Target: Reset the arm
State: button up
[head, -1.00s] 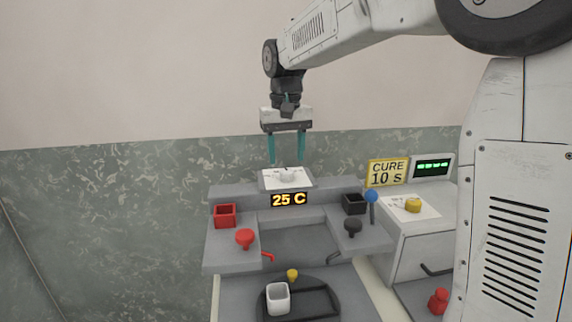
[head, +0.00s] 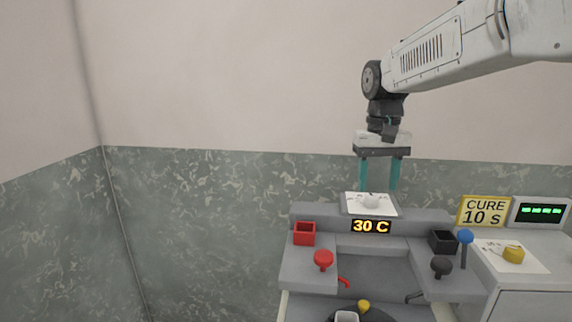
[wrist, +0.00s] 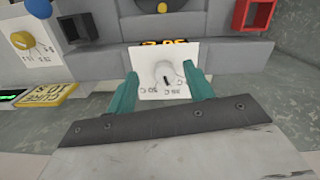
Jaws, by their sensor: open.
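My gripper (head: 379,174) is open and empty, with its teal fingers pointing down just above the white dial plate on top of the grey station. The white knob (head: 371,201) sits on that plate (head: 352,209). In the wrist view the knob (wrist: 166,75) shows between and beyond the two fingertips, with a dark mark on it. I cannot tell whether the fingers touch it. The display (head: 371,226) below the plate reads 30 C.
The grey station carries a red box (head: 304,233), a red knob (head: 323,260), a black box (head: 443,241), a black knob (head: 441,266) and a blue-topped lever (head: 466,237). At right are a yellow CURE 10 S sign (head: 484,211) and a yellow dial (head: 513,254). The left side is open.

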jog(key=s+d+f+t, duration=0.1)
jog(key=s+f, duration=0.2)
jog(key=s, duration=1.2)
jog(key=s+d+f+t, duration=0.1)
jog(key=s+d+f, duration=0.1)
jog(key=s, duration=1.4)
jog(key=shift+f+n, duration=0.3)
jog(key=shift+f, duration=0.55)
